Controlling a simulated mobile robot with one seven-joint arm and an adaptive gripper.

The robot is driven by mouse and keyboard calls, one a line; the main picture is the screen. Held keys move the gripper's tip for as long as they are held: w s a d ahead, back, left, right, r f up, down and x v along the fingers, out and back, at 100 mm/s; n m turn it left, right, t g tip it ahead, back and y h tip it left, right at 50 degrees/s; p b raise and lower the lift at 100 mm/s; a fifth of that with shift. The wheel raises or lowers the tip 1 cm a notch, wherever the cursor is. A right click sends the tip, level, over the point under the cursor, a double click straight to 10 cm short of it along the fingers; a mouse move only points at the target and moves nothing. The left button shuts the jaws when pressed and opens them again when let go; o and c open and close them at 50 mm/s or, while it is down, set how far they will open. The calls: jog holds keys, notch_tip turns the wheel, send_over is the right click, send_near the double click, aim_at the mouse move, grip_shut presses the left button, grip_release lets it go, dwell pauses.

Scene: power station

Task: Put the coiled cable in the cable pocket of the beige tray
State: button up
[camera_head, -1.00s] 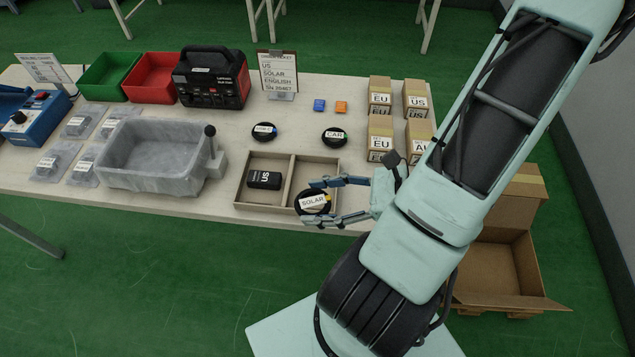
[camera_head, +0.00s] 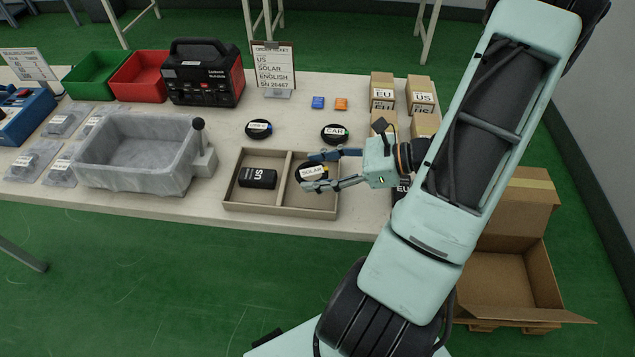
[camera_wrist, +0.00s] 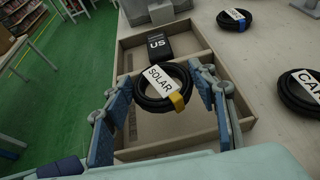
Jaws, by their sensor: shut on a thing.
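The coiled cable (camera_head: 311,173) is a black coil with a white SOLAR label and a yellow band; it also shows in the wrist view (camera_wrist: 164,88). My gripper (camera_head: 319,171) is shut on it, with a blue-grey finger on either side of the coil. The beige tray (camera_head: 278,211) has two pockets split by a divider. The held coil is over the right pocket (camera_head: 312,198), seemingly above its floor; its exact height is hard to tell. The left pocket holds a black block marked US (camera_head: 257,178).
Two other black coils, one labelled CAR (camera_head: 335,133) and one near it (camera_head: 258,129), lie behind the tray. A grey bin (camera_head: 135,160) stands left of it. Small cartons (camera_head: 382,92) stand at the back right. An order ticket (camera_head: 272,68) stands behind.

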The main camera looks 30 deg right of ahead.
jog(key=shift+w+d+f, duration=0.1)
jog(key=shift+w+f, duration=0.1)
jog(key=shift+f, duration=0.2)
notch_tip(320, 180, down, 3)
jog(key=b, duration=0.3)
jog(key=shift+w, duration=0.1)
jog(key=shift+f, duration=0.15)
jog(key=o, duration=1.2)
jog(key=shift+c, duration=0.2)
